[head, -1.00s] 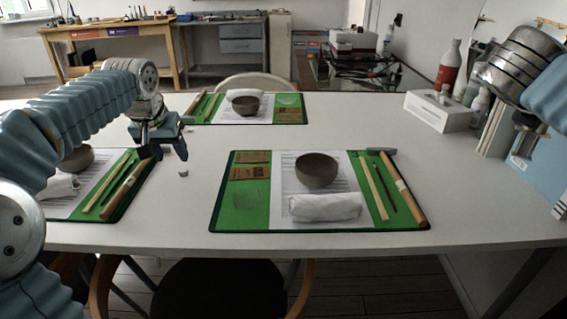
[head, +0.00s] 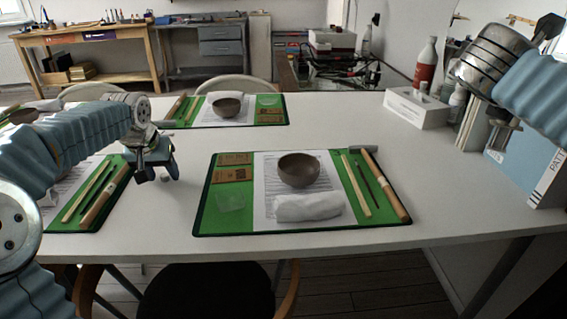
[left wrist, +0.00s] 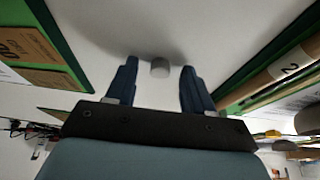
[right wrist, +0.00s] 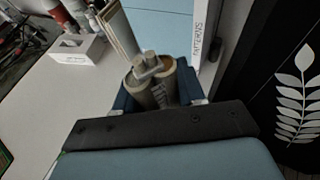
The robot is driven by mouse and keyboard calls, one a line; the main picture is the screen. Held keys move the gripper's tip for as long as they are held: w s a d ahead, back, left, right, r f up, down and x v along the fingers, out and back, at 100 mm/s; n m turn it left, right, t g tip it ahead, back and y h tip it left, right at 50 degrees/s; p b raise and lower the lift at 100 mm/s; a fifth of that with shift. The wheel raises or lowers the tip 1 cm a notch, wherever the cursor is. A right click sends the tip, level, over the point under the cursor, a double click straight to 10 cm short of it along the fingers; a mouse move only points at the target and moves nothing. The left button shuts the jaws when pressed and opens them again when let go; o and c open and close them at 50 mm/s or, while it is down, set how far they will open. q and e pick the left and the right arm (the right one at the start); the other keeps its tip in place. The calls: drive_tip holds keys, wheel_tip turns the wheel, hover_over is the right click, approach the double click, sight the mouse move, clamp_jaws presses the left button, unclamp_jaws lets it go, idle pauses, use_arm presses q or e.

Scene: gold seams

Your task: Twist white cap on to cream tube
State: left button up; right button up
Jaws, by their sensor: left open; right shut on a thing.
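The white cap (left wrist: 160,68) stands on the white table between the fingertips of my left gripper (left wrist: 157,75) in the left wrist view, with a gap on both sides. My left gripper (head: 154,172) is open and low over the table in the head view. My right gripper (right wrist: 155,85) is shut on the cream tube (right wrist: 142,92) in the right wrist view. The tube appears as two side-by-side barrels with a pale nozzle on top. Its lower part is hidden by the gripper. In the head view my right gripper (head: 500,135) is small and partly hidden.
A green mat (head: 230,222) with a bowl (head: 298,169), white cloth (head: 308,207) and sticks lies right of my left gripper. Binders (head: 540,160) stand behind my right gripper. A tissue box (head: 416,109) and bottles stand nearby.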

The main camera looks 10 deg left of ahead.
sight(163, 177)
use_arm(q)
clamp_jaws()
idle(0.3)
drive_tip(key=shift+r, duration=0.1)
wheel_tip(163, 177, up, 10)
drive_tip(key=p, duration=0.1)
use_arm(e)
drive_tip(key=shift+r, duration=0.75)
drive_tip(key=o, duration=0.4)
clamp_jaws()
